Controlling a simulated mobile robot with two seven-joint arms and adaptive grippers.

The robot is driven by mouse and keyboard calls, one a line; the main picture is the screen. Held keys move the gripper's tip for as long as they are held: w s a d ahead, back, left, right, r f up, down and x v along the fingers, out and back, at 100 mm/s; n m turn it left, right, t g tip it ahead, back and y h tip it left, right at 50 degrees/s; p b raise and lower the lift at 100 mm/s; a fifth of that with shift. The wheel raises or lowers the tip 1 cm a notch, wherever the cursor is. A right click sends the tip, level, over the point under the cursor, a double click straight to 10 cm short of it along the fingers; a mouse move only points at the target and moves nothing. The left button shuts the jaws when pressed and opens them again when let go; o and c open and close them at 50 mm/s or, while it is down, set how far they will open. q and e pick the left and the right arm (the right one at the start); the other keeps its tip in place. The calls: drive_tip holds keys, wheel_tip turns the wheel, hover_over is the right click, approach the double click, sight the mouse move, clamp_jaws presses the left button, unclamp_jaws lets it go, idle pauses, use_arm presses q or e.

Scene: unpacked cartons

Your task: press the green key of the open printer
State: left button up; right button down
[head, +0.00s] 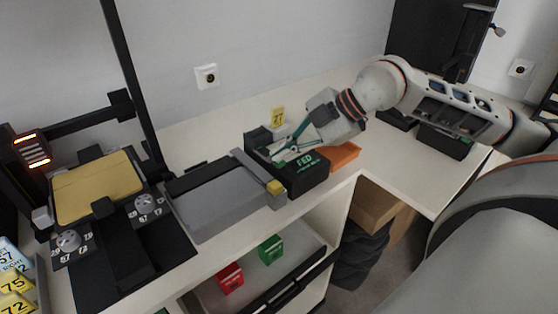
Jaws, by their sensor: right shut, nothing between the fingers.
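A black printer (309,181) stands on the white counter near the middle of the head view, its top open on the left side. Green lettering (305,161) that looks like "FED" shows on its dark top face. I cannot tell a separate green key there; my gripper covers part of the opening. My right gripper (280,157) comes in from the upper right, over the open part of the printer. Its teal and grey fingers are shut with nothing between them. Whether the fingertips touch the printer is not clear. My left gripper is not in view.
A grey flat-topped device (215,197) with a yellow block lies left of the printer. An orange piece (343,157) is close on its right. A yellow "27" tag (278,116) stands behind. A black unit (445,143) sits under my right arm. Red (230,278) and green (271,249) boxes are below.

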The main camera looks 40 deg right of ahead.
sight(283, 161)
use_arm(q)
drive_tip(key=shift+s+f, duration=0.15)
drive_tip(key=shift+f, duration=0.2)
use_arm(e)
drive_tip(key=shift+f, duration=0.35)
drive_tip(key=shift+r, duration=0.1)
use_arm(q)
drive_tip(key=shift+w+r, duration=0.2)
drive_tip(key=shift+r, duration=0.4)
use_arm(e)
drive_tip(key=shift+r, duration=0.85)
